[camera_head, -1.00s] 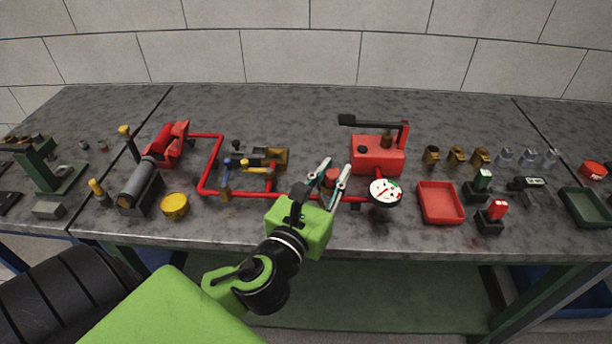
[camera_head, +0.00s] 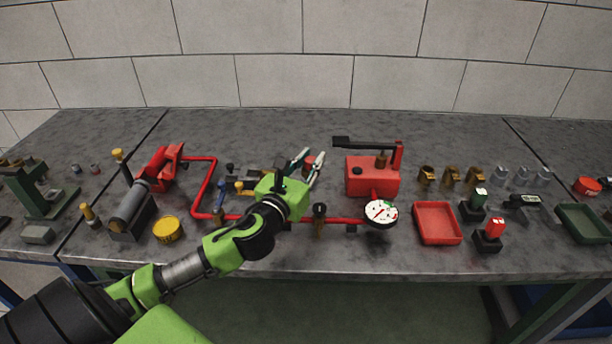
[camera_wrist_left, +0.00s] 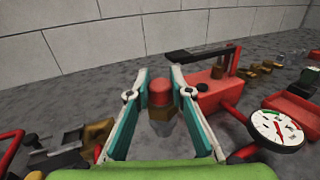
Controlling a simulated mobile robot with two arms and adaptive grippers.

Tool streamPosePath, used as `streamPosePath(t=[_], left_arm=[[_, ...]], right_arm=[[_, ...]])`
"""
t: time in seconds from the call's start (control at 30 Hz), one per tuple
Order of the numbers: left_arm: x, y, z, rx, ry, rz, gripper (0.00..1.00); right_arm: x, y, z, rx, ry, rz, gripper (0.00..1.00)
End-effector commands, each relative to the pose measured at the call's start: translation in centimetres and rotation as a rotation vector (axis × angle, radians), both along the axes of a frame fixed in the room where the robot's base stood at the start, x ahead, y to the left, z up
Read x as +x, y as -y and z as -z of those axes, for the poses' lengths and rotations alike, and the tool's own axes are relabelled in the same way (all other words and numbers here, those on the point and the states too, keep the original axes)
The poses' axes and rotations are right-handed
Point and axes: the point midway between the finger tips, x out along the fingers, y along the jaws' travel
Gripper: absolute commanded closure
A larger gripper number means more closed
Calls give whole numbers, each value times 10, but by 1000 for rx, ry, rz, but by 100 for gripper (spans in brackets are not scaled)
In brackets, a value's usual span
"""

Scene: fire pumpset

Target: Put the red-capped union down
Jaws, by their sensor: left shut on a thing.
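The red-capped union shows between the fingers of my left gripper (camera_head: 309,163). In the left wrist view its red cap (camera_wrist_left: 160,90) is uppermost, with a brass-coloured hex part and a grey part below. My left gripper, also in the left wrist view (camera_wrist_left: 160,96), is shut on the union and holds it roughly upright. The gripper is over the grey bench (camera_head: 300,130), behind the red pipe and left of the red pump (camera_head: 372,177). I cannot tell whether the union's lower end touches the bench. My right gripper is not in view.
A white gauge (camera_head: 380,213) stands at the pipe's right end. A red tray (camera_head: 437,223) and several brass and grey fittings lie further right. Brass and black parts are close left of the gripper. The bench behind the gripper is clear up to the tiled wall.

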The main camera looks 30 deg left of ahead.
Motion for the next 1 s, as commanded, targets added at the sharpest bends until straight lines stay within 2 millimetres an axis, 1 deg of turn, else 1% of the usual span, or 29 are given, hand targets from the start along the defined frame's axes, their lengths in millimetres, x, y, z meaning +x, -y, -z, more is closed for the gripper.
streamPosePath(t=[0.03,0.1,0.27,0.37,0.4,0.53,0.63,0.97,1.0], left_arm=[[4,-6,6,0,5,-3,100],[7,-11,13,1,6,-2,100],[11,-17,21,1,8,0,100],[15,-24,31,1,6,-1,100],[15,-24,39,-3,5,-2,100],[15,-23,55,-2,6,0,100],[15,-23,59,1,7,0,100],[15,-23,62,3,7,1,100],[14,-22,65,1,2,0,78]], right_arm=[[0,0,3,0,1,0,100],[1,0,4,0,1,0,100],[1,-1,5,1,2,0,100],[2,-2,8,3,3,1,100],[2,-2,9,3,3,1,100],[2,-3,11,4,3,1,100],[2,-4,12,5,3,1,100],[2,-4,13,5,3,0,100],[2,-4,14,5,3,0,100]])
